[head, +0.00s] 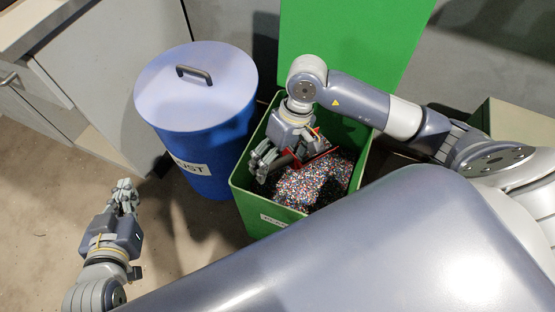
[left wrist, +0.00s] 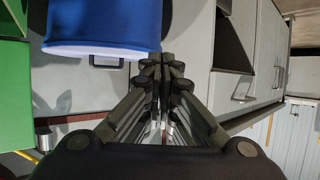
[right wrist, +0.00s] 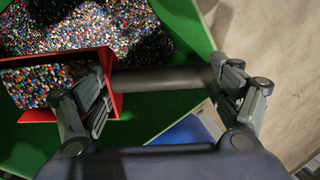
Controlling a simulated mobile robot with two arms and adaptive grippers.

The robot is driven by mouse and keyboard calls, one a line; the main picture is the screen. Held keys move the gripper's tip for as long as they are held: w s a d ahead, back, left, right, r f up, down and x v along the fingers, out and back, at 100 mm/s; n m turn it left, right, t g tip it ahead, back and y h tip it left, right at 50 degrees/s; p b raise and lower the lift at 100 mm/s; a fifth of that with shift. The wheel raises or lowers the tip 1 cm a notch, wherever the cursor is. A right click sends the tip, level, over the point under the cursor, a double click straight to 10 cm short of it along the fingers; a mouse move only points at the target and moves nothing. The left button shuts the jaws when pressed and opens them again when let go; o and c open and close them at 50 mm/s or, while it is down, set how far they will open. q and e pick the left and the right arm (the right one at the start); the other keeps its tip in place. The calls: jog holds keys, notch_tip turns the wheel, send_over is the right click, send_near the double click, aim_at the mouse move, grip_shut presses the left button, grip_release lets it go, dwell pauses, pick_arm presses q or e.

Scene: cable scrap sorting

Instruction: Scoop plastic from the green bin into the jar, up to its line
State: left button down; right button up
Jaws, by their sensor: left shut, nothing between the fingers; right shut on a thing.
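The green bin (head: 242,197) stands open and holds multicoloured plastic granules (head: 318,187), also seen in the right wrist view (right wrist: 150,35). My right gripper (head: 268,160) is inside the bin, low near the granules. In the head view the arm and gripper hide much of the scoop (head: 322,153). My left gripper (head: 125,193) is shut and empty, outside the bins. No jar is in view.
A blue bin (head: 205,165) with a closed, handled lid (head: 200,85) stands directly left of the green bin. The green bin's raised lid (head: 350,40) rises behind it. Grey cabinets (head: 85,75) are at the upper left. The floor (head: 40,200) at left is clear.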

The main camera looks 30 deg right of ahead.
jog(key=shift+r+p, duration=0.35)
jog(key=shift+r, duration=0.35)
jog(key=shift+a+r, duration=0.1)
jog(key=shift+r, duration=0.25)
jog(key=shift+s+a+r+h+p, duration=0.1)
jog(key=shift+a+r+h+p, duration=0.3)
jog(key=shift+a+p, duration=0.1)
jog(key=shift+s+a+r+h+p, duration=0.15)
jog(key=shift+a+r+h+p, duration=0.35)
jog(key=shift+a+h, duration=0.25)
jog(key=shift+s+a+r+t+h, duration=0.1)
jog(key=shift+a+r+t+h, duration=0.3)
jog(key=shift+a, duration=0.25)
jog(key=shift+a+r+h+p, duration=0.25)
jog(key=shift+a+r+p, duration=0.1)
jog(key=shift+r+p, duration=0.45)
pick_arm(q)
jog(key=s+a+f+g+y, duration=0.1)
jog(key=s+a+f+g, duration=0.1)
jog(key=s+f+g, duration=0.2)
jog(key=s+a+f+g+y, duration=0.1)
jog(key=s+a+f+g, duration=0.2)
jog(key=s, duration=0.7)
jog(key=shift+s+a+f+g+y, duration=0.25)
jog(key=shift+s+f+g, duration=0.2)
jog(key=shift+g, duration=0.65)
pick_arm(e)
jog(key=shift+s+r, duration=0.1)
jog(key=shift+r, duration=0.05)
